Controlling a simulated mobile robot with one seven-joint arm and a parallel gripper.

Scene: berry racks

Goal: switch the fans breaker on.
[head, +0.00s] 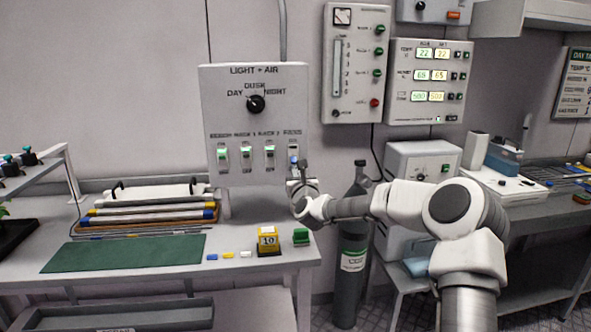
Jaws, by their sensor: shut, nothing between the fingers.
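The grey LIGHT + AIR panel (212,110) on the wall carries a row of several breakers below a dial. The fans breaker (293,150) is the rightmost one, under a label that reads like FANS. Its upper part shows; my gripper covers the lower part, so its position is hard to tell. My gripper (297,166) is shut and empty, right at the lower end of the fans breaker. I cannot tell whether the fingertips touch it.
The bench (222,167), rack 1 (246,155) and rack 2 (270,157) breakers stand to the left. The DAY/DUSK/NIGHT dial (256,103) is above. Below are the workbench, a yellow block marked 10 (268,240), a green block (301,237) and a gas cylinder (351,250).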

